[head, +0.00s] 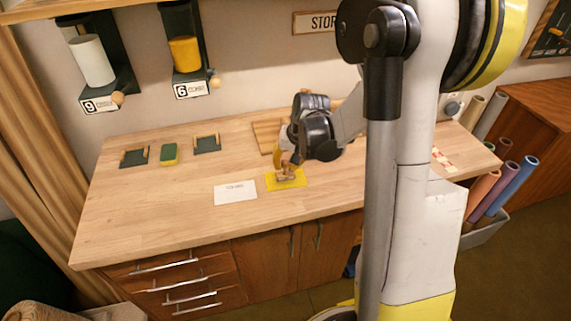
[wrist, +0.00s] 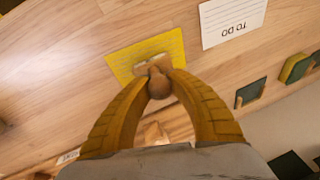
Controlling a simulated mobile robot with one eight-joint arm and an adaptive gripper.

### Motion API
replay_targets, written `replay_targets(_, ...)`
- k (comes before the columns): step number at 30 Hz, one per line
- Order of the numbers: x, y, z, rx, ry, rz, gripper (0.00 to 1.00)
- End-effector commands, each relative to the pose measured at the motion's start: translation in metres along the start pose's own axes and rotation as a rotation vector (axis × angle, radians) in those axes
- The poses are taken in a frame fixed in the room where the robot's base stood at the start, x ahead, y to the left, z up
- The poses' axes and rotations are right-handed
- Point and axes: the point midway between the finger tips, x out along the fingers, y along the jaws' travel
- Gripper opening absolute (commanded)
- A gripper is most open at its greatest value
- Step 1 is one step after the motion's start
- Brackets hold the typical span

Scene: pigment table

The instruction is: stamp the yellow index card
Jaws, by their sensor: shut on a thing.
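The yellow index card (head: 299,183) lies flat near the front of the table, just right of a white card. It shows lines in the wrist view (wrist: 119,64). A wooden stamp (head: 285,177) with a round knob is over the card; its knob also shows in the wrist view (wrist: 159,87). My gripper (head: 287,163) is shut on the stamp's knob, its two yellow fingers closing from both sides in the wrist view (wrist: 160,82). The stamp's base overlaps the card in both views. I cannot tell whether it touches the card. The stamp's underside is hidden.
A white "TO DO" card (head: 235,193) lies beside the yellow card. Two dark green pads (head: 134,157) (head: 207,144) and a green-yellow sponge (head: 170,154) sit at the back left. A wooden board (head: 266,136) lies behind my gripper. The table's front left is clear.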

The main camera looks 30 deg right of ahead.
Motion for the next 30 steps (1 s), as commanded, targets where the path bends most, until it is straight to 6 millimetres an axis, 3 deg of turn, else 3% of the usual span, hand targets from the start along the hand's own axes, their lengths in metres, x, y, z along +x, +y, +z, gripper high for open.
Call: replay_targets(30,0.009,0.002,0.0024,0.0,0.0,0.0,0.02)
